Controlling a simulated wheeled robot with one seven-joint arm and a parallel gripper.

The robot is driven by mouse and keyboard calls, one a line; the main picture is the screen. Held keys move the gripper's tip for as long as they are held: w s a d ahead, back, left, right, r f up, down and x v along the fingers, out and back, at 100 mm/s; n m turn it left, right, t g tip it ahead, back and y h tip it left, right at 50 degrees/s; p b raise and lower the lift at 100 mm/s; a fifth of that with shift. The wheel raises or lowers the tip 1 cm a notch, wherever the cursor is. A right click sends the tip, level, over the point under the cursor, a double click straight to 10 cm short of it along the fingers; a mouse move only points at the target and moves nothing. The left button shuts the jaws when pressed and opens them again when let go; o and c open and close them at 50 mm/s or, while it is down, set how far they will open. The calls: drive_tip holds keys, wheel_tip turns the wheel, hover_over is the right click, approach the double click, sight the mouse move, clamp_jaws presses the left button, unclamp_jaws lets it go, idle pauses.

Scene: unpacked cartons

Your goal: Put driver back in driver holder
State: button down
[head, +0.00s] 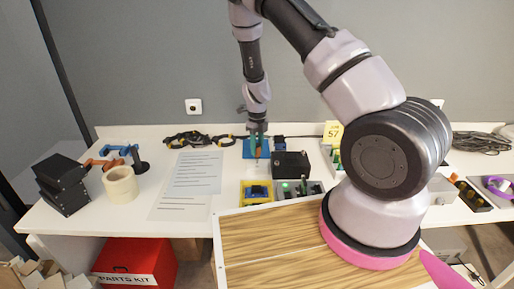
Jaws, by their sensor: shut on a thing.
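My gripper (258,151) points down over the back middle of the white table, in front of a blue mat or tray (247,150). Its teal fingers are shut on a small, slim thing with some orange on it, which I take to be the driver. It is too small to make out its shape or tip. A black block (291,165) stands just right of and in front of the gripper. I cannot tell for sure which thing is the driver holder; the black block may be it.
A yellow-framed item (257,193) and a grey tray with green parts (300,189) lie at the front. A paper sheet (188,183), tape roll (120,184) and black boxes (62,185) are left. Cables (190,139) lie behind. My arm hides part of the right side.

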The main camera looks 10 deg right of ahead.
drive_tip(key=shift+f, duration=0.2)
drive_tip(key=shift+f, duration=1.65)
drive_tip(key=shift+c, duration=2.3)
unclamp_jaws()
wheel_tip(320, 180, up, 11)
drive_tip(key=shift+f, duration=0.15)
